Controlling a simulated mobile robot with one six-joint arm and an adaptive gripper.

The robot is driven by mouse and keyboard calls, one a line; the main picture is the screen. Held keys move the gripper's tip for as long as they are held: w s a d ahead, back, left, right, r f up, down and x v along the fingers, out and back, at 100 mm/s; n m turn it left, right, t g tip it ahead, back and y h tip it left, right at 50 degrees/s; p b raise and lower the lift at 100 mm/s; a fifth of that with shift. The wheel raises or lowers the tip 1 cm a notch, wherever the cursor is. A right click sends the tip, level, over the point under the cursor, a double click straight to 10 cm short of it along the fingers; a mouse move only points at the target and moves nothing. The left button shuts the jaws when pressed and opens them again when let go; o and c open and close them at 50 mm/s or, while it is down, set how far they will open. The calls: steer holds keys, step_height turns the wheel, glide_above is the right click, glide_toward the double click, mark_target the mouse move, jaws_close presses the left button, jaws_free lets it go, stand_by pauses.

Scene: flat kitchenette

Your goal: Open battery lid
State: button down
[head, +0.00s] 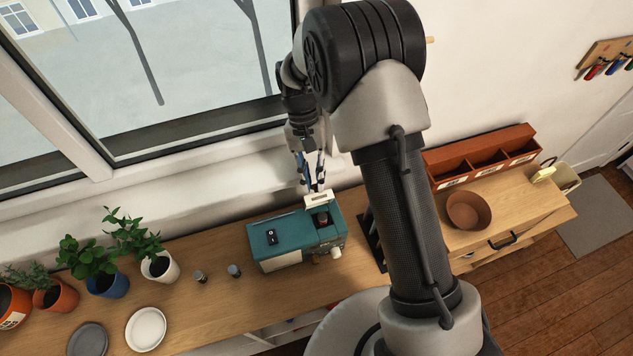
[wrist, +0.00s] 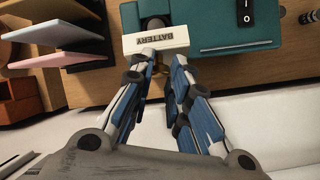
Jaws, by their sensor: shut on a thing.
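The teal device (head: 283,232) stands on the wooden counter below the window; it also shows in the wrist view (wrist: 215,28). The white battery lid (head: 319,197) is raised at the right end of the device's top, beside an open dark compartment (head: 323,218). In the wrist view the lid (wrist: 155,40) carries the word BATTERY, upside down. My gripper (head: 316,187) has its fingertips at the lid's edge, and in the wrist view my gripper (wrist: 163,62) is closed there. A black switch (head: 271,237) is on the device's top.
Two small metallic cylinders (head: 234,270) stand left of the device. Potted plants (head: 160,262) and a white plate (head: 146,329) are farther left. A brown bowl (head: 468,210) and an orange divided organizer (head: 480,159) are at the right. The window wall is close behind.

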steer(key=c, duration=2.3)
jaws_free()
steer(key=f, duration=0.1)
steer(key=w+f, duration=0.1)
steer(key=shift+w+a+f, duration=0.2)
steer(key=shift+w+f, duration=0.1)
steer(key=shift+f, duration=0.05)
steer(key=shift+o, duration=1.9)
steer(key=shift+s+r, duration=0.15)
steer(key=shift+s, duration=0.15)
steer(key=o, duration=0.4)
steer(key=shift+r, duration=0.1)
steer(key=shift+o, duration=0.2)
